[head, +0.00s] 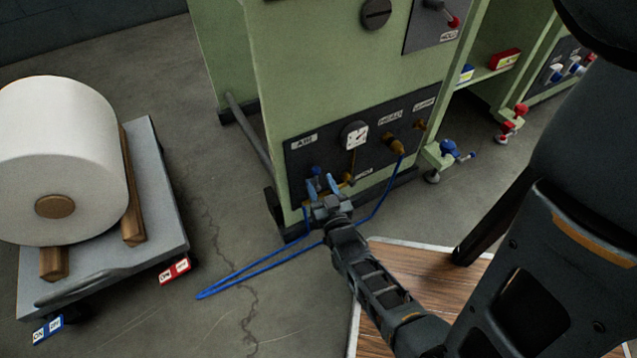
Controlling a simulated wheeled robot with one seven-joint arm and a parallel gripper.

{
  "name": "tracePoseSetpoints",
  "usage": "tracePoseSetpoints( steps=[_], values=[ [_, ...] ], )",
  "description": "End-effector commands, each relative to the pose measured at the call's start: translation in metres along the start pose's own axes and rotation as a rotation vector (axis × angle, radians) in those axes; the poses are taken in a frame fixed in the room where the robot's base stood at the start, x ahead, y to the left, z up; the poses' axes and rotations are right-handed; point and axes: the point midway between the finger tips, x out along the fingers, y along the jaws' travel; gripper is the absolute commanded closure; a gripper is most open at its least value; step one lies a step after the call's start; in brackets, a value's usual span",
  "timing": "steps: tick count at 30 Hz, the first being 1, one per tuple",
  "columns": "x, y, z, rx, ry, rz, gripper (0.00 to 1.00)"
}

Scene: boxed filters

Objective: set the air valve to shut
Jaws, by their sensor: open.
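The green machine (330,70) has a dark panel (375,125) low on its front, with a label reading AIR (303,139) at the panel's left. Below that label is a small dark blue handle, which looks like the air valve (315,171). My gripper (322,186) is at the panel's lower left, its two light blue fingers apart and pointing at the panel. The fingers are just below and beside the handle and partly hide it. I cannot tell whether they touch it, or which way the valve is set.
A pressure gauge (355,135) and brass fittings (394,144) sit right of the valve. A blue hose (255,268) loops from the panel over the cracked floor. A cart with a large white roll (60,150) stands left. A wooden board (430,275) lies beneath my arm.

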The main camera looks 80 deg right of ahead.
Motion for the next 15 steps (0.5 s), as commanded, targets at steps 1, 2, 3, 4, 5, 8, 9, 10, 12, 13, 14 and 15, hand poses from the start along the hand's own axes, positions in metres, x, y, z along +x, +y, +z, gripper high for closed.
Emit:
tracePoseSetpoints(
  steps=[1, 2, 3, 4, 5, 8, 9, 10, 12, 13, 14, 15],
  values=[
    [0.006, 0.000, 0.001, 0.000, 0.001, 0.000, 0.51],
    [0.009, 0.000, 0.001, 0.000, 0.001, 0.000, 0.51],
    [0.011, 0.000, 0.001, 0.000, 0.000, 0.001, 0.51],
    [0.013, 0.000, 0.001, 0.000, 0.000, 0.001, 0.51],
    [0.014, 0.000, 0.001, 0.000, -0.001, 0.001, 0.51],
    [0.016, 0.000, 0.000, 0.001, -0.001, 0.000, 0.51],
    [0.016, 0.000, 0.000, 0.001, -0.001, 0.000, 0.51],
    [0.016, 0.000, 0.000, 0.001, -0.001, 0.000, 0.51],
    [0.016, 0.000, 0.000, 0.001, -0.001, 0.000, 0.51],
    [0.016, 0.000, 0.000, 0.001, -0.001, 0.000, 0.51],
    [0.016, 0.000, 0.000, 0.001, -0.001, 0.000, 0.51],
    [0.016, 0.000, 0.000, 0.001, -0.001, 0.000, 0.55]
  ],
)
